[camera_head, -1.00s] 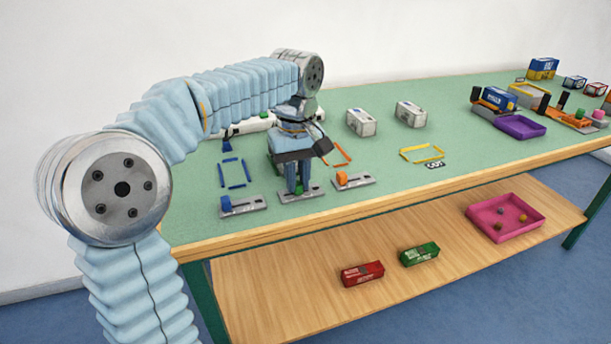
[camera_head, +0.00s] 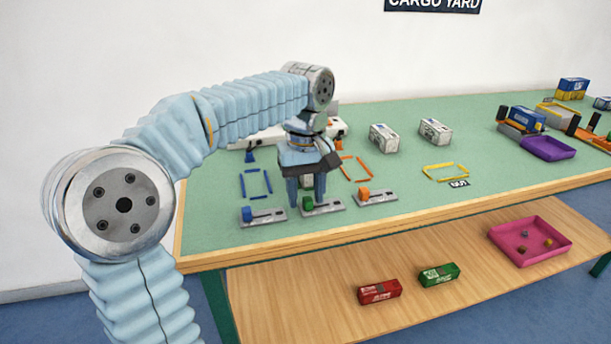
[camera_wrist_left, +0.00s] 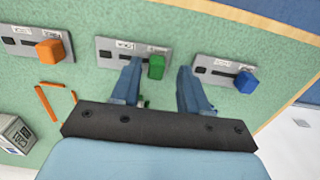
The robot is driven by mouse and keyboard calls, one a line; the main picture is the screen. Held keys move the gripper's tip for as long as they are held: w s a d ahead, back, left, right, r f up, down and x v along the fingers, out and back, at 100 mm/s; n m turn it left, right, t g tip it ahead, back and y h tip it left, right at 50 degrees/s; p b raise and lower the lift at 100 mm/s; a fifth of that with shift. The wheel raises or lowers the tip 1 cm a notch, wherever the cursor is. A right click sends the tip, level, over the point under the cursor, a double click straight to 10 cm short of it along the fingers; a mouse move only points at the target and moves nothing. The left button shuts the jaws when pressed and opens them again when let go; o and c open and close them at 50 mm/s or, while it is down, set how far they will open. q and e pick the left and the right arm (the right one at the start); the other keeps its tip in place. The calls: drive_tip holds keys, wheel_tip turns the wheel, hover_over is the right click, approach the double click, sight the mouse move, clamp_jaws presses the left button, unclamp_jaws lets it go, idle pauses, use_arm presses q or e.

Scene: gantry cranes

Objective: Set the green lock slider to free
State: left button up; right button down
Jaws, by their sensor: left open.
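The green slider (camera_head: 307,204) sits on a grey plate (camera_head: 330,207) near the table's front edge, between a blue and an orange slider. In the left wrist view the green slider (camera_wrist_left: 156,66) is near one end of its slot, with labels on the plate too blurred to read. My left gripper (camera_head: 306,195) points down at it, fingers apart. In the wrist view the left gripper's fingers (camera_wrist_left: 158,88) stand on either side of the green slider, with gaps between. My right gripper is not in view.
The blue slider (camera_head: 247,214) and orange slider (camera_head: 364,194) stand close on either side. Blue bars (camera_head: 256,184) and orange bars (camera_head: 357,168) lie behind. White containers (camera_head: 384,138) stand farther back. Red and green boxes (camera_head: 439,275) lie on the lower shelf.

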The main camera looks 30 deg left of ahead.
sight(306, 199)
use_arm(q)
wheel_tip(306, 199, up, 13)
drive_tip(key=p, duration=0.2)
drive_tip(key=shift+r, duration=0.2)
idle(0.4)
